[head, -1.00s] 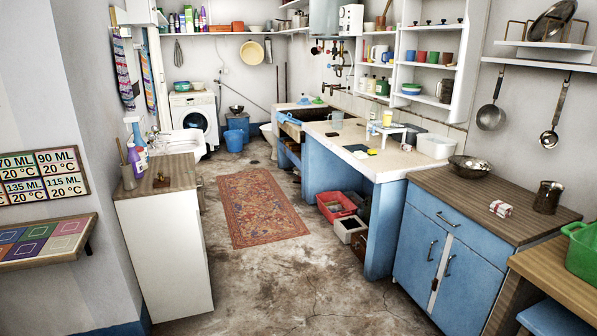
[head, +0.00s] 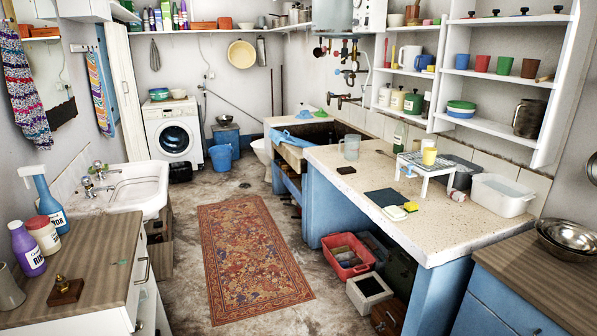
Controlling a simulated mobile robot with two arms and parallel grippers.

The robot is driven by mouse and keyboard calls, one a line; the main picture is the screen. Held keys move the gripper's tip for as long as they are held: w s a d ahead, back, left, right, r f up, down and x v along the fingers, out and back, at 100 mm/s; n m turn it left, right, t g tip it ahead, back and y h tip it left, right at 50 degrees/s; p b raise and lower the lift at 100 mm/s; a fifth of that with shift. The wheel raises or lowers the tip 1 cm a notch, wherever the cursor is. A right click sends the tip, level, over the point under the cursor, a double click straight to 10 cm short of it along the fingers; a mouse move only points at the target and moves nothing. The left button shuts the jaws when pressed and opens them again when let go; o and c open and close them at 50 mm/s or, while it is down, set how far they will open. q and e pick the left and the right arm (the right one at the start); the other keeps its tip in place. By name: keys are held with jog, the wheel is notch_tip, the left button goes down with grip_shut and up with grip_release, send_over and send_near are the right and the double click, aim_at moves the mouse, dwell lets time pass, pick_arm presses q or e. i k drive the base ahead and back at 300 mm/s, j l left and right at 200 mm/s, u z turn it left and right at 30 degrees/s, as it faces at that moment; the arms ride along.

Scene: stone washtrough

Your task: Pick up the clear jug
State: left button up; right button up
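A clear jug (head: 350,147) with a handle stands upright on the stone worktop (head: 330,165), near its back left part, beside the trough. It looks like grey see-through plastic or glass. A small dark block (head: 346,170) lies in front of it. Neither of my grippers shows in the head view, so I cannot see their state.
A small white rack (head: 428,166) with a yellow cup (head: 430,156) stands right of the jug, near a clear tub (head: 500,195). A red crate (head: 346,255) and a white box (head: 369,293) sit on the floor. The patterned rug (head: 250,255) lies on open floor.

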aim_at(352, 142)
jog(key=i, duration=2.3)
